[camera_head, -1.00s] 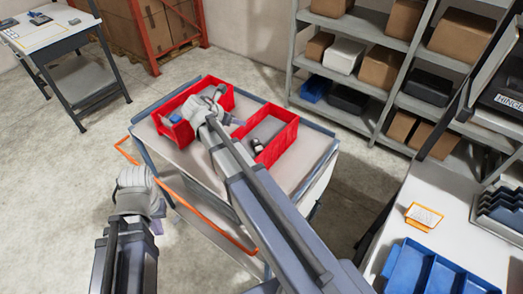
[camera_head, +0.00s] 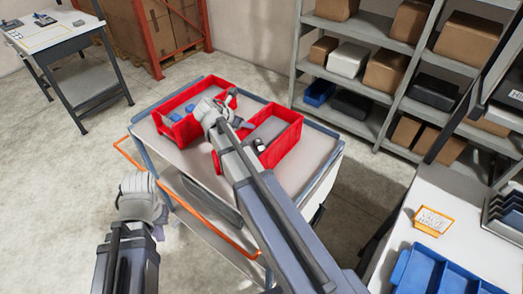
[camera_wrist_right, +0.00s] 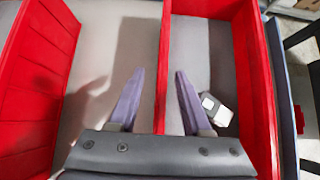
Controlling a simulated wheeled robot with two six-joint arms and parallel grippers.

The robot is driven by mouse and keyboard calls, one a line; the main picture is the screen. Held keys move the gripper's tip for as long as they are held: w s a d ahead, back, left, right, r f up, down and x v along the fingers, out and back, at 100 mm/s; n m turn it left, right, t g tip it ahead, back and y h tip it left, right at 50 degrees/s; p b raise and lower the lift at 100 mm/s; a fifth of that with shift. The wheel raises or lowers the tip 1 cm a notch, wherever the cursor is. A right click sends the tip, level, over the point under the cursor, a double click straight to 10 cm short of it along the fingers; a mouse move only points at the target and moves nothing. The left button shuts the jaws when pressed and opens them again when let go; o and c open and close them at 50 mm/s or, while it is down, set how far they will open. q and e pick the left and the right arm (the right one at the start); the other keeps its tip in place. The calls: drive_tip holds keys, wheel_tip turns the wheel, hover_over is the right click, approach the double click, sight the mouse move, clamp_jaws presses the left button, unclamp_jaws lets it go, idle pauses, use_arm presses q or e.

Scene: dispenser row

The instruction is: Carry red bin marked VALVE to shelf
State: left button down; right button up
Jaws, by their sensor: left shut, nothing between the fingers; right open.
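Two open red bins stand side by side on a grey cart (camera_head: 316,172). The left bin (camera_head: 180,131) holds small blue items. The right bin (camera_head: 283,146) has a grey inside with a small white and dark item, also visible in the right wrist view (camera_wrist_right: 217,108). No marking is readable on either bin. My right gripper (camera_wrist_right: 153,85) is open above the right bin's left wall (camera_wrist_right: 163,70), one finger on each side in the picture; I cannot tell whether they touch it. My left gripper (camera_head: 155,212) is shut and empty, beside the cart's orange handle (camera_head: 205,220).
Grey shelves (camera_head: 372,62) with boxes and bins stand at the back right. A white table at right carries blue trays (camera_head: 440,270) and an orange-edged card (camera_head: 434,220). A small table (camera_head: 60,40) stands at far left. Floor left of the cart is clear.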

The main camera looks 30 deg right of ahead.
drive_tip(key=b+x, duration=0.1)
drive_tip(key=x, duration=0.2)
drive_tip(key=shift+s+f+b, duration=0.1)
drive_tip(key=shift+f+b, duration=0.15)
drive_tip(key=shift+b, duration=0.15)
drive_tip(key=shift+d+f, duration=0.25)
drive_tip(key=shift+d, duration=0.15)
drive_tip(key=shift+r, duration=0.1)
clamp_jaws()
idle(0.6)
